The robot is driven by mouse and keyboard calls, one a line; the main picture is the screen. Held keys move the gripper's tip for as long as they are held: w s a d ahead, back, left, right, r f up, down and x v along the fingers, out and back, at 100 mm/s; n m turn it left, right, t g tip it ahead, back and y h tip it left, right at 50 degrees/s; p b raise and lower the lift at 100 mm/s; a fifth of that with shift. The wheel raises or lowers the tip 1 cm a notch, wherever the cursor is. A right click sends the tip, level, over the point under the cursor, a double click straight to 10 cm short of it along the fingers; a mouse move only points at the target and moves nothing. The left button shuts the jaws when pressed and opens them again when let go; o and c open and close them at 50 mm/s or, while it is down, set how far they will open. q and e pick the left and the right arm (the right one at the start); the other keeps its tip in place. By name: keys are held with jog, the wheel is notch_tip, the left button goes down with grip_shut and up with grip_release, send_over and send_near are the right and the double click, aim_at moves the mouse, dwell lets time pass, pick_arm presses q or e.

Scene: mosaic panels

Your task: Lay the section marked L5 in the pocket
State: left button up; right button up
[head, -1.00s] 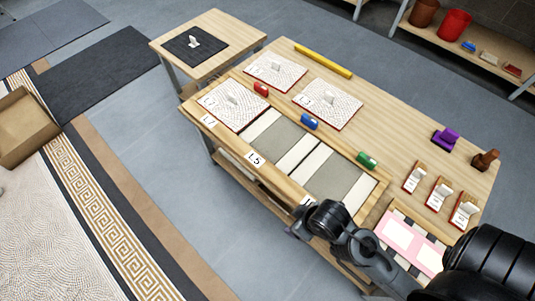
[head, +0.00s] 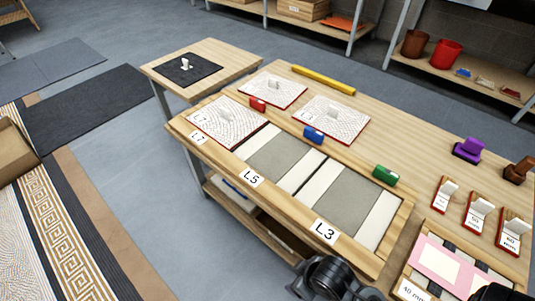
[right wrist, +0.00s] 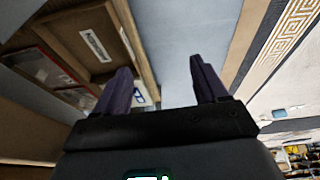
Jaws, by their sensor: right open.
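In the head view, one white mosaic section (head: 220,131) with an upright handle lies in the tray's far-left pocket, by the L7 label. Two similar sections lie behind the tray, one at the back left (head: 267,94) and one nearer the middle (head: 344,122). Their small tags are too small to read. The grey pocket (head: 280,160) by the L5 label (head: 251,178) is empty, as is the grey pocket (head: 353,199) by the L3 label (head: 325,231). In the right wrist view my right gripper (right wrist: 160,68) is open and empty, beside the table's front. My left gripper is not visible.
Red (head: 257,104), blue (head: 313,135) and green (head: 386,175) blocks line the tray's back edge. A yellow bar (head: 323,79) lies at the table's back. Small stands (head: 478,214) and a pink-framed board (head: 445,264) are at the right. A side table (head: 225,61) adjoins at the left.

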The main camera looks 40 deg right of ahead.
jog(key=shift+c, duration=0.3)
jog(key=c, duration=0.5)
